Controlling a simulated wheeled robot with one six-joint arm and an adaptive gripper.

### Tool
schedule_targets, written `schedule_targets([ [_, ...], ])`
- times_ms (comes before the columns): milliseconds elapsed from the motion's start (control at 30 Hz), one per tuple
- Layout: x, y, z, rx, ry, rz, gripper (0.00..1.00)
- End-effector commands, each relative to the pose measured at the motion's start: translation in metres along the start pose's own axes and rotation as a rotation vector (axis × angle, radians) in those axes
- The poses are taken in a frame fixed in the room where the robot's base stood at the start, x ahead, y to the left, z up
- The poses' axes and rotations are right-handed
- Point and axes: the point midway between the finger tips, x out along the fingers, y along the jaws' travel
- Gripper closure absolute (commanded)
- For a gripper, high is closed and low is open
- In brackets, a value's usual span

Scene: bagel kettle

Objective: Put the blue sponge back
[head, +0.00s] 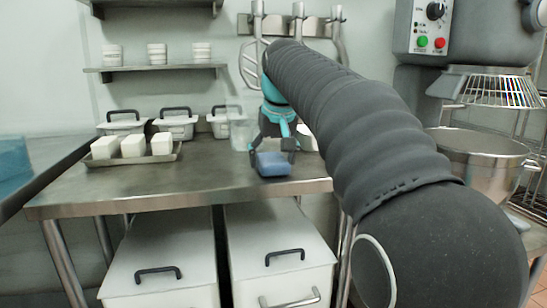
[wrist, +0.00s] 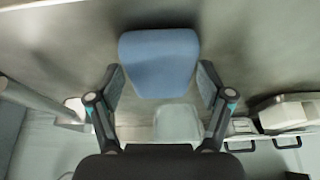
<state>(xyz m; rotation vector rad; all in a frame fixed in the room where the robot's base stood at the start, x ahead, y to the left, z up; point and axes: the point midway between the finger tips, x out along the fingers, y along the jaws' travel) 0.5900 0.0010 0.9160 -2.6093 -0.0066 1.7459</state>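The blue sponge (head: 273,164) is at the front right part of the steel table (head: 210,178), near its front edge. My gripper (head: 272,150) points down over it, with its black fingers spread wide, one on each side.
A tray (head: 175,157) with white blocks (head: 133,146) lies on the table's left. Lidded containers (head: 176,124) and a clear container (head: 241,133) stand behind. A mixer with a steel bowl (head: 475,160) is at the right. The table's front middle is clear.

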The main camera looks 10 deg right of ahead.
Motion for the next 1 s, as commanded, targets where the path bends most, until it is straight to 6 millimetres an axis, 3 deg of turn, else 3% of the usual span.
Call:
schedule_targets([
  [467,-0.007,0.000,-0.002,0.000,0.002,0.000,0.05],
  [1000,-0.103,0.000,-0.003,0.001,0.002,0.000,0.05],
])
